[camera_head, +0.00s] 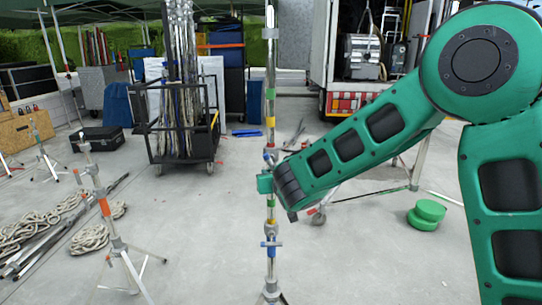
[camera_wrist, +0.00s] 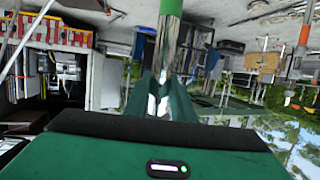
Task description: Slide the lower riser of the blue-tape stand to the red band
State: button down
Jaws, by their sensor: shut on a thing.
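The blue-tape stand (camera_head: 270,262) stands upright in the middle of the head view, with blue at its lower collar. Its lower riser (camera_head: 270,212) rises from that collar and shows a green band (camera_head: 270,203) and a yellow band (camera_head: 270,222). A small red patch (camera_head: 268,155) shows at the joint above my gripper; I cannot tell whether it is the red band. My gripper (camera_head: 265,184) is shut on the lower riser, between that joint and the green band. In the wrist view the pole (camera_wrist: 165,45) runs down between my fingers (camera_wrist: 164,100), which partly hide it.
Another stand (camera_head: 118,243) with an orange band is at the left, near coiled ropes (camera_head: 75,230) and loose poles. A wheeled cart of poles (camera_head: 183,140) stands behind. Green round pads (camera_head: 428,213) lie at the right. A truck (camera_head: 350,98) is at the back.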

aim_at(273, 153)
jog(key=shift+r, duration=3.8)
jog(key=c, duration=1.3)
grip_release()
jog(key=shift+f, duration=0.15)
jog(key=shift+s+d, duration=0.1)
